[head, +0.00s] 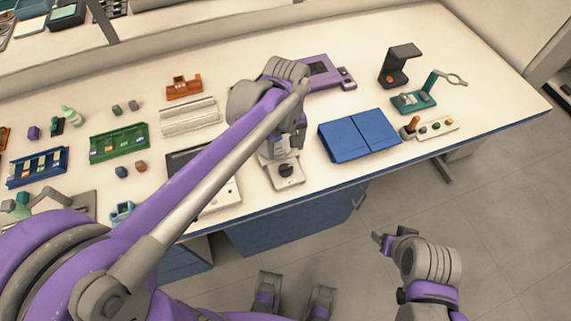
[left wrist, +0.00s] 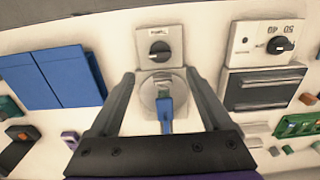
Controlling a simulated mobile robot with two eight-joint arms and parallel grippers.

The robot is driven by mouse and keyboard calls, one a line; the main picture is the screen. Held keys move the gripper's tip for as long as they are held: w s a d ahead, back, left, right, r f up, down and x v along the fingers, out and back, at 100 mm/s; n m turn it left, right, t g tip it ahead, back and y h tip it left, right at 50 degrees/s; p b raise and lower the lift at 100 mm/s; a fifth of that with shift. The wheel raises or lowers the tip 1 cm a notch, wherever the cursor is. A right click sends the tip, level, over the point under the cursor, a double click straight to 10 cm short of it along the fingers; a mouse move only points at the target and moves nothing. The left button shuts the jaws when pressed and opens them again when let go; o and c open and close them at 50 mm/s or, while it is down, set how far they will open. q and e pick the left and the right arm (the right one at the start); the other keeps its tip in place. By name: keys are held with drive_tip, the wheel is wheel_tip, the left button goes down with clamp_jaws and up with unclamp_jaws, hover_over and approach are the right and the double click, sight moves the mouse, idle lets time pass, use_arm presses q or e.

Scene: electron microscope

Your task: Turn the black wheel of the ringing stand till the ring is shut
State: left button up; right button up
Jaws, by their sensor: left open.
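A white stand with a black wheel (head: 286,170) is near the table's front edge; I take it as the ringing stand. In the left wrist view the black wheel (left wrist: 160,51) is on a white plate beside a round metal disc (left wrist: 149,96) with a blue part (left wrist: 165,110) on it. My left gripper (head: 287,143) is over this stand, open and empty. Its fingertips (left wrist: 160,75) are on either side of the disc, with the wheel beyond them. I cannot tell whether the ring is open. My right gripper (head: 381,242) is off the table; its jaws are unclear.
A blue two-part case (head: 360,135) lies right of the stand. A box with a black dial (left wrist: 278,45) sits on its other side. A teal stand with a ring-ended arm (head: 414,100) is farther right. Racks (head: 120,143) and small blocks are left.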

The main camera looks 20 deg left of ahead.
sight(286, 167)
use_arm(q)
wheel_tip(286, 167, down, 9)
drive_tip(key=shift+f+b, duration=0.15)
drive_tip(key=shift+b, duration=0.4)
clamp_jaws()
